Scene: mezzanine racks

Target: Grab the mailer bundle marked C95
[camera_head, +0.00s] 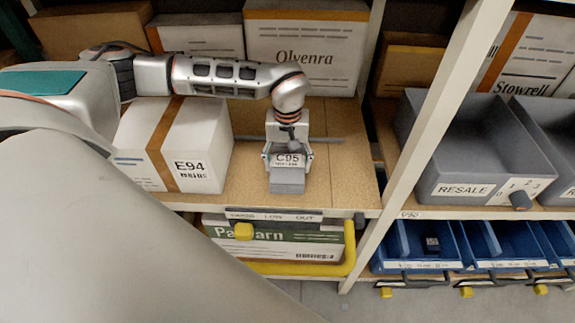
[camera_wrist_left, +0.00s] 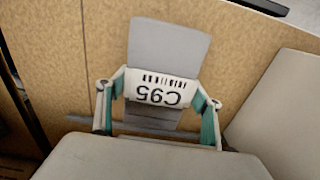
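The mailer bundle (camera_head: 287,176) is a small grey stack with a white band marked C95. It is on or just above the tan shelf, near the front edge; I cannot tell whether it touches the board. My left gripper (camera_head: 288,157) comes down over it from behind, with one finger at each side of the band. In the left wrist view the bundle (camera_wrist_left: 168,48) shows with its label upside down. The left gripper's fingertips (camera_wrist_left: 160,90) meet the band's side edges there. My right gripper is not in view.
A white box marked E94 (camera_head: 178,150) stands close left of the bundle. An Olvenra box (camera_head: 305,45) stands behind. A rack post (camera_head: 425,110) and a grey RESALE bin (camera_head: 470,155) are to the right. A yellow-edged lower shelf (camera_head: 348,250) juts out below.

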